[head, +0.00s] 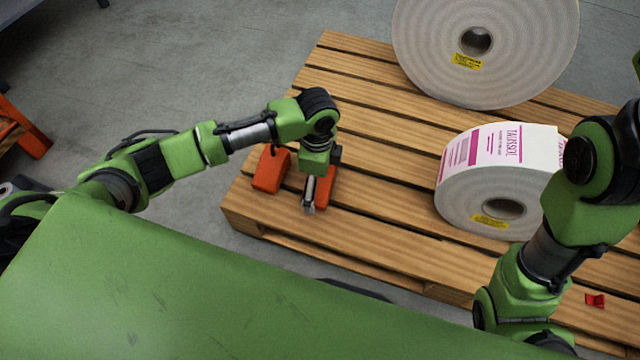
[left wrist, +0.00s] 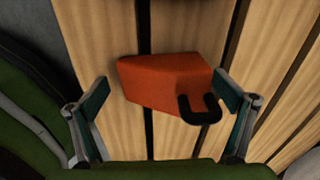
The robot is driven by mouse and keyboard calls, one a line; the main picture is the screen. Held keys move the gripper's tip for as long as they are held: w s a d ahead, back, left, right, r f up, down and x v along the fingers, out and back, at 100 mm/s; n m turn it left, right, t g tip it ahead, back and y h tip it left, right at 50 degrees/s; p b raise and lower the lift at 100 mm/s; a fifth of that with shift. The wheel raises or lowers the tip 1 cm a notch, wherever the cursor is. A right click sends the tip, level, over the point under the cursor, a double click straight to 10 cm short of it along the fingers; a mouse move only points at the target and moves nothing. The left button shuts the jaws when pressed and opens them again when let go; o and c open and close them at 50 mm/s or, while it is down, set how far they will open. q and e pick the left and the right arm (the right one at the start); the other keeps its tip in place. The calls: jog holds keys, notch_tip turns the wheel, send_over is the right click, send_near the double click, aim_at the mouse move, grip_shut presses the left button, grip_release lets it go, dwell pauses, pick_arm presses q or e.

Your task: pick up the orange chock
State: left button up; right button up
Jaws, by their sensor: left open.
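Two orange chocks lie on the wooden pallet (head: 390,235) near its left corner in the head view. One chock (head: 269,170) is left of my left gripper (head: 318,186); the other chock (head: 327,188) is under the gripper and partly hidden by it. In the left wrist view, an orange chock (left wrist: 160,82) with a black loop handle (left wrist: 200,112) lies on the slats between the two spread fingers. The fingers look apart from it, one on each side, and the handle is near the right finger. My left gripper is open and empty. My right gripper is out of sight.
A large white roll (head: 425,55) stands at the back of the pallet. A smaller label roll (head: 465,205) with pink print is right of the chocks. A small red piece (head: 595,300) lies at the right. Slats between the chocks and the label roll are clear.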

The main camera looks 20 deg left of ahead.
pick_arm(q)
jog(key=shift+f, duration=0.2)
jog(key=shift+c, duration=0.4)
jog(key=c, duration=1.2)
jog(key=shift+c, duration=0.2)
jog(key=shift+s+r, duration=0.1)
jog(key=shift+r, duration=0.05)
